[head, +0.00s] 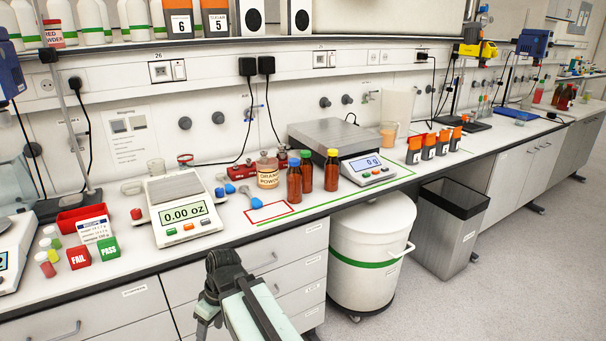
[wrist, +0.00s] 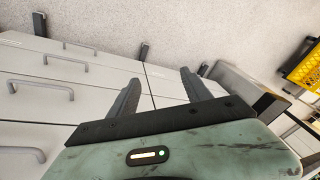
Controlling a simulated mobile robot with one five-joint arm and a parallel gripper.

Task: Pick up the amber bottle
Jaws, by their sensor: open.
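Three amber bottles stand upright on the bench in the head view, right of the white scale. I cannot tell which one the task means. My gripper (head: 222,268) is low in front of the drawers, below the bench top and left of the bottles. In the wrist view my gripper (wrist: 160,76) is open and empty, with drawer fronts and floor beyond its fingers. No bottle shows there.
A white scale (head: 184,213) is left of the bottles, and a grey-topped scale (head: 333,140) is behind them. A red outlined rectangle (head: 270,212) lies empty in front. A white bin (head: 372,250) stands below.

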